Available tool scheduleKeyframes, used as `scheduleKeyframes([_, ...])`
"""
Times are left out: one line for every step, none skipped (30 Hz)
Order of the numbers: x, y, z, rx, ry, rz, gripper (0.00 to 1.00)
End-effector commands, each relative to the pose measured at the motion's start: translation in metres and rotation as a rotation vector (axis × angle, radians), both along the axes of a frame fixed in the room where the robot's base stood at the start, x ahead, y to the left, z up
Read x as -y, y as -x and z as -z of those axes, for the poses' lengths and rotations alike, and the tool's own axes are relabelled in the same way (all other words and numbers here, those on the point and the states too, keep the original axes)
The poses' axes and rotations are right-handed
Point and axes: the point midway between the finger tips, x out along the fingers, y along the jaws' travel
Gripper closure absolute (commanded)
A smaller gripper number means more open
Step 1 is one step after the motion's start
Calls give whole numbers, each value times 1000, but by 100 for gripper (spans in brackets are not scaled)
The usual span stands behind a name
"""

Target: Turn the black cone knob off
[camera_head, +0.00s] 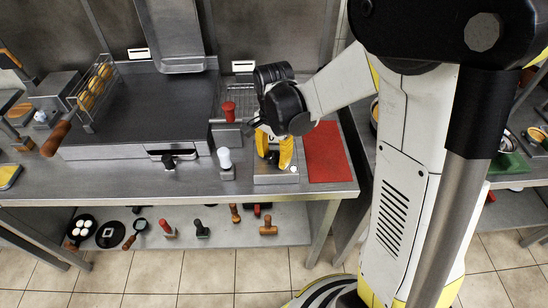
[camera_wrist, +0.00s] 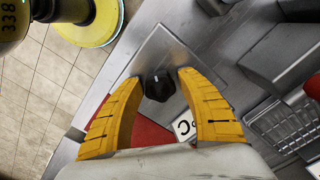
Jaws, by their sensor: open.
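In the wrist view, a black knob (camera_wrist: 158,86) stands on a square metal plate (camera_wrist: 165,48) on the counter. My gripper (camera_wrist: 159,76) is open, with one yellow finger on each side of the knob and visible gaps between. In the head view, my gripper (camera_head: 275,161) points down over the metal plate (camera_head: 272,180) at the counter's right part. The knob is mostly hidden by the fingers there. Its exact turn is hard to read. Another black knob (camera_head: 168,161) is on the griddle front, well to the left.
A white-topped knob (camera_head: 224,158) and a red-topped one (camera_head: 228,110) stand left of my gripper. A red mat (camera_head: 323,152) lies just right of it. A griddle (camera_head: 160,105) fills the left. A small white label (camera_wrist: 184,127) lies near the knob. Stamps sit on the lower shelf.

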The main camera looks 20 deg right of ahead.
Motion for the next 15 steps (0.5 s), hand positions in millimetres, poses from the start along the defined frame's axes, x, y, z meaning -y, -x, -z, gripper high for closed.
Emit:
scheduleKeyframes([0,0,1,0,0,79,56])
scheduleKeyframes([0,0,1,0,0,129,56])
scheduleKeyframes([0,0,1,0,0,190,56])
scheduleKeyframes([0,0,1,0,0,231,56])
scheduleKeyframes([0,0,1,0,0,267,56])
scheduleKeyframes([0,0,0,0,0,303,56])
scheduleKeyframes([0,0,0,0,0,323,56])
scheduleKeyframes([0,0,0,0,0,336,56])
scheduleKeyframes([0,0,0,0,0,347,56])
scheduleKeyframes([0,0,0,0,0,350,56])
scheduleKeyframes([0,0,0,0,0,350,56])
scheduleKeyframes([0,0,0,0,0,349,56])
scheduleKeyframes([0,0,0,0,0,348,56])
scheduleKeyframes([0,0,0,0,0,348,56])
scheduleKeyframes([0,0,0,0,0,348,56])
